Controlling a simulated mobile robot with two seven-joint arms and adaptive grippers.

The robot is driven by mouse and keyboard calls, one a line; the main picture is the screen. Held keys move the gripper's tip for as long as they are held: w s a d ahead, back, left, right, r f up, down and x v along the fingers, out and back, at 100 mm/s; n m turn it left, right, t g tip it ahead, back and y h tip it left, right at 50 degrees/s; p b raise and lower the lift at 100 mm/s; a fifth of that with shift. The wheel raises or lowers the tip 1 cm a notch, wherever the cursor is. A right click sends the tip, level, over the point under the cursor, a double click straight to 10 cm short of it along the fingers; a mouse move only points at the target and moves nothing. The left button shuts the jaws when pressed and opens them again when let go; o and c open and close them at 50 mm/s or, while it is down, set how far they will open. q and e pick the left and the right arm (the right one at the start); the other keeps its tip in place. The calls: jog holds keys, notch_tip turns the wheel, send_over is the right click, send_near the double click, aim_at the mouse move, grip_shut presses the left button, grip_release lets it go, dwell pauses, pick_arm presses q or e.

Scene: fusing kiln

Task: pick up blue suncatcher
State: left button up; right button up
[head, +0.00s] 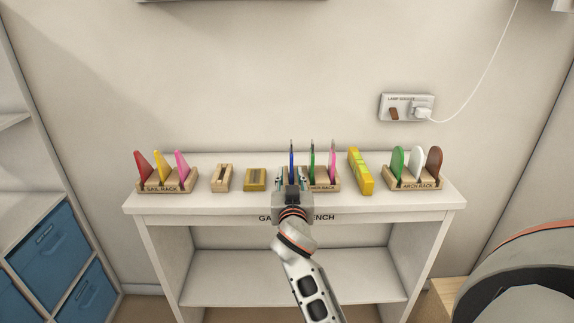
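The blue suncatcher (291,158) is a thin upright piece seen edge-on, at the left end of the middle rack (325,187) on the bench. Green (312,158) and pink (333,160) suncatchers stand to its right in the same rack. My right gripper (291,177) is at the front of the bench, with its fingers apart on either side of the blue suncatcher's lower part. I see no finger pressed against it. The gripper hides the suncatcher's foot and the rack's left part. My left gripper is not in view.
The white bench (205,204) also holds the sail rack (160,188) at left, two small wooden blocks, a yellow block (360,171) and the arch rack (412,185) at right. A socket panel (406,107) with a plugged cord is on the wall behind.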

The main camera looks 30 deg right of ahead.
aim_at(292, 171)
jog(key=x, duration=0.5)
jog(key=shift+w+d+f, duration=0.2)
jog(key=shift+d+f, duration=0.1)
grip_shut()
